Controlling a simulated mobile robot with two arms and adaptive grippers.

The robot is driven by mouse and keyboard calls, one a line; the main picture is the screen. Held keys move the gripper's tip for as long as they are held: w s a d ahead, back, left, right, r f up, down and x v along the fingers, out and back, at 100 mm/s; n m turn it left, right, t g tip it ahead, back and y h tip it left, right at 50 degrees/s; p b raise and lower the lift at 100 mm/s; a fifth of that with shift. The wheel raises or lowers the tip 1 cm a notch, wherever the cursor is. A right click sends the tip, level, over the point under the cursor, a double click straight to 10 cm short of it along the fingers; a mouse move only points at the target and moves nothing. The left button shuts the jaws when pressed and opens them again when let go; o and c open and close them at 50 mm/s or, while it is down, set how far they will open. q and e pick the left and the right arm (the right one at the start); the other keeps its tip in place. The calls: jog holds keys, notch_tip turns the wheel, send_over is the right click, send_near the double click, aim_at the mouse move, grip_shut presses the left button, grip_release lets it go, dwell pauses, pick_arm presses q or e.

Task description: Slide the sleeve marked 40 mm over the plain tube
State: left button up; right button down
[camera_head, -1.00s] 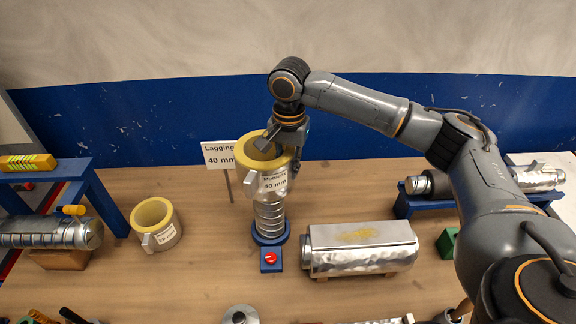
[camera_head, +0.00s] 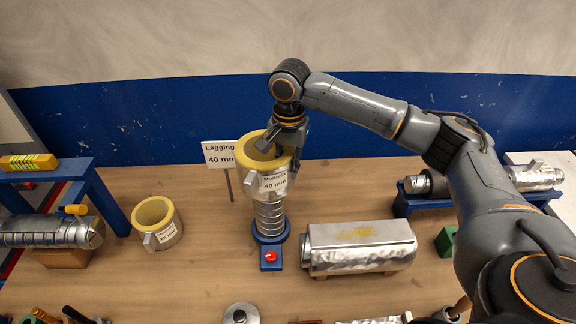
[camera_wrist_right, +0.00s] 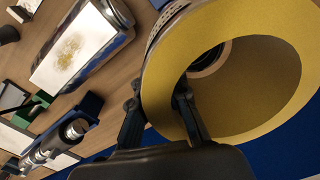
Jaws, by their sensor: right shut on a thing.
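The sleeve marked 40 mm (camera_head: 271,184), foil outside with a thick yellow lining, is around the upper part of the upright spiral tube (camera_head: 270,216). The tube's bare lower part shows below it, standing in a blue round base (camera_head: 270,238). My right gripper (camera_head: 272,143) is shut on the sleeve's wall at its top rim, one finger inside the opening. In the right wrist view the yellow rim (camera_wrist_right: 235,75) fills the right side, the fingers (camera_wrist_right: 160,115) straddle its wall, and a tube end (camera_wrist_right: 207,60) shows inside. My left gripper is not in view.
A sign (camera_head: 220,154) reading "Lagging 40 mm" stands behind left. A second yellow-lined sleeve (camera_head: 158,224) stands on the table at left. A foil-clad duct (camera_head: 358,247) lies right of the tube. A red button box (camera_head: 270,258) is in front of the base.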

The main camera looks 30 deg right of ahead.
aim_at(288, 154)
jog(key=shift+f+b, duration=0.35)
jog(key=shift+f, duration=2.3)
jog(key=c, duration=1.3)
grip_release()
jog(key=shift+o, duration=0.2)
notch_tip(288, 154, up, 12)
jog(key=shift+f, duration=0.1)
